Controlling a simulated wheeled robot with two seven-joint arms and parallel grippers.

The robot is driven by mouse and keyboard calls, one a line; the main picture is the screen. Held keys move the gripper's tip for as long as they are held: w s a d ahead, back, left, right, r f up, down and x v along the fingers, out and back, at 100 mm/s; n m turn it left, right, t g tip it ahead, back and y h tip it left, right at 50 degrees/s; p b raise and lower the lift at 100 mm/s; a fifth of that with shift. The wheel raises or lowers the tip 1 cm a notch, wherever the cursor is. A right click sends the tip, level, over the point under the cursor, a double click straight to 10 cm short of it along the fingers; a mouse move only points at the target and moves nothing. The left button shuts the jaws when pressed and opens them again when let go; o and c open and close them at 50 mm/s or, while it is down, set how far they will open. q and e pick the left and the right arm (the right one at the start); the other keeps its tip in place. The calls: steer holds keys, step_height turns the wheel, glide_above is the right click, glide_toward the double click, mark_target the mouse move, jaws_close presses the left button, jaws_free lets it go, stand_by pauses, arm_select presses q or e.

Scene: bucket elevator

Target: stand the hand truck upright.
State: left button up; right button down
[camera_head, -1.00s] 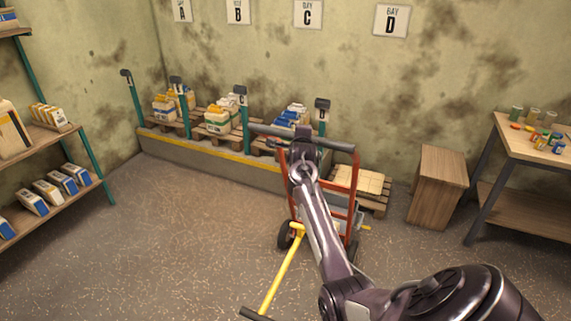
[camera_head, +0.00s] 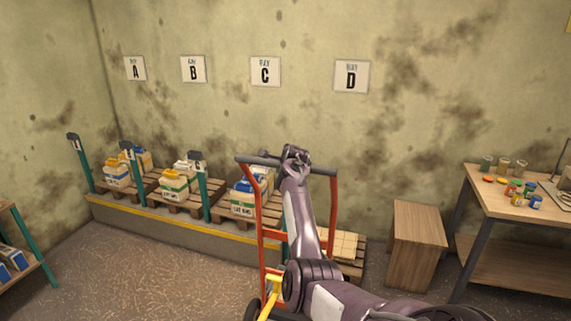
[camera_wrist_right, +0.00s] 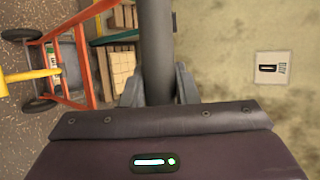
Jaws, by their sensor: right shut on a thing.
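The hand truck (camera_head: 262,228) has an orange-red frame and a dark grey top handle bar. In the head view it stands close to upright in front of the raised ledge; whether it still leans is hard to tell. My right gripper (camera_head: 295,156) is at the middle of the handle bar. In the right wrist view the bar (camera_wrist_right: 155,45) runs between the two fingers of my right gripper (camera_wrist_right: 157,88), which is shut on it. The truck's frame and wheels (camera_wrist_right: 40,104) show at the left there. My right arm hides part of the frame. My left gripper is not in view.
A raised ledge (camera_head: 165,224) with a yellow edge carries pallets of sacks and jugs. A low pallet (camera_head: 343,245) with pale blocks lies behind the truck. A wooden box (camera_head: 417,246) and a workbench (camera_head: 520,206) stand right. A yellow bar (camera_head: 271,295) is in front.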

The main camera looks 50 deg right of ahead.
steer(key=shift+s+d+r, duration=0.1)
steer(key=shift+d+r, duration=0.35)
steer(key=shift+r, duration=0.35)
steer(key=c, duration=1.6)
jaws_free()
steer(key=shift+r, duration=0.1)
steer(key=o, duration=0.5)
steer(key=shift+w+d+f, duration=0.3)
steer(key=shift+f, duration=0.05)
steer(key=shift+d+f, duration=0.1)
steer(key=shift+f, duration=0.2)
steer(key=shift+f, duration=0.1)
steer(key=shift+a, duration=0.2)
